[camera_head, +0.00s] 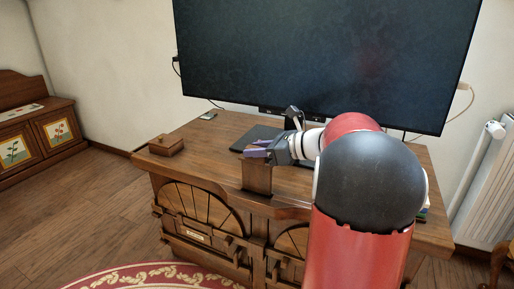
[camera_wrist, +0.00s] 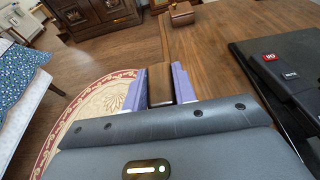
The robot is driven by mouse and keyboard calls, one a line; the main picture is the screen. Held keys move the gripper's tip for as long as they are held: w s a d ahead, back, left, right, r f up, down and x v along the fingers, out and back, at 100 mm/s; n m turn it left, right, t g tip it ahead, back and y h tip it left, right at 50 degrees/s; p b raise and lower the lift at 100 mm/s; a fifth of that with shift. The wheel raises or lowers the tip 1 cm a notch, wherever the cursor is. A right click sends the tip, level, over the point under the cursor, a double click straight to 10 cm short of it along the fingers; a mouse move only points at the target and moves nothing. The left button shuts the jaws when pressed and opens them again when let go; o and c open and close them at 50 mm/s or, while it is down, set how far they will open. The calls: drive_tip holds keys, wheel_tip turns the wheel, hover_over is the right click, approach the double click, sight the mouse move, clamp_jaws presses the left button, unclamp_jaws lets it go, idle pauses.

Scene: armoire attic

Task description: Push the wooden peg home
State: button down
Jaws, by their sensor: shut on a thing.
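My gripper (camera_head: 258,148) is above the front part of the wooden desk, with its purple fingers pointing left. In the wrist view the fingers (camera_wrist: 160,80) stand on either side of a brown wooden peg (camera_wrist: 160,90) and are shut on it. In the head view the peg (camera_head: 258,178) shows as an upright wooden block below the fingers, near the desk's front edge. I cannot tell whether its lower end touches the desk or sits in an opening. A small wooden box (camera_head: 165,146) stands at the desk's left end; it also shows in the wrist view (camera_wrist: 181,13).
A large dark monitor (camera_head: 320,55) stands at the back of the desk (camera_head: 205,150). Its dark base (camera_head: 255,137) lies behind my gripper. A small grey device (camera_head: 208,115) lies at the back left. The desktop between box and gripper is clear.

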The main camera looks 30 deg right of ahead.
sight(271, 179)
drive_tip(key=shift+f+b, duration=3.05)
drive_tip(key=shift+f, duration=1.9)
drive_tip(key=c, duration=1.1)
unclamp_jaws()
drive_tip(key=shift+o, duration=0.2)
drive_tip(key=p+v, duration=0.1)
drive_tip(key=v, duration=0.7)
drive_tip(key=shift+w+r, duration=0.1)
